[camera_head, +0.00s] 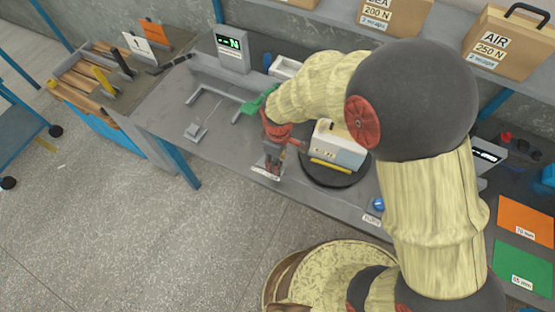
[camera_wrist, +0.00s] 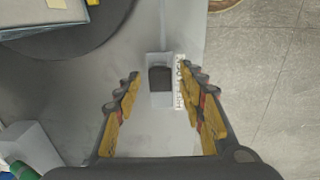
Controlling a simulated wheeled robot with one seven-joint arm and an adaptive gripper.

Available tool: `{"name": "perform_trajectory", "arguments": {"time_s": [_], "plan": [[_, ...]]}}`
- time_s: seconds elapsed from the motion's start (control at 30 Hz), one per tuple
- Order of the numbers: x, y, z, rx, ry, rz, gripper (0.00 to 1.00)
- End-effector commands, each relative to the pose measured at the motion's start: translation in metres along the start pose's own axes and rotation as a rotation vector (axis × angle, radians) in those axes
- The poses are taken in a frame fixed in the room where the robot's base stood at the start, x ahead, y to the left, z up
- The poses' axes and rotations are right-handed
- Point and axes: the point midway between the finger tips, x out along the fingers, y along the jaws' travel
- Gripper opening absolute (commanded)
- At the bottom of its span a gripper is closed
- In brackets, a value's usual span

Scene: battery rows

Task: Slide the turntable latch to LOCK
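The latch shows in the wrist view as a dark block (camera_wrist: 160,77) in a pale slotted plate, with a small printed label (camera_wrist: 179,82) beside it; I cannot read the label surely. The turntable is a dark disc (camera_head: 340,182), also at the upper left of the wrist view (camera_wrist: 85,38). A white case (camera_head: 338,147) stands on it. My gripper (camera_head: 272,165) points down over the bench's front edge, left of the turntable. In the wrist view my gripper (camera_wrist: 161,88) is open, its fingers on either side of the latch block, with nothing held. Contact cannot be told.
The grey bench (camera_head: 222,142) has a display (camera_head: 232,50) at the back and a green part (camera_head: 258,103) near my arm. A blue knob (camera_head: 377,204) sits at the front edge right of the turntable. A shelf with weight boxes (camera_head: 510,42) overhangs the back.

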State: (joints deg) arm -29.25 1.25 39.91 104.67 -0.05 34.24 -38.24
Motion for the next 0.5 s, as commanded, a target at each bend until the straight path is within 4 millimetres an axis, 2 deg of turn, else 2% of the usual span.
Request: {"name": "perform_trajectory", "arguments": {"time_s": [0.33, 0.5], "plan": [[-0.003, 0.0, -0.001, 0.0, 0.002, 0.001, 0.42], [-0.023, 0.001, -0.001, 0.0, 0.004, 0.002, 0.42]]}}
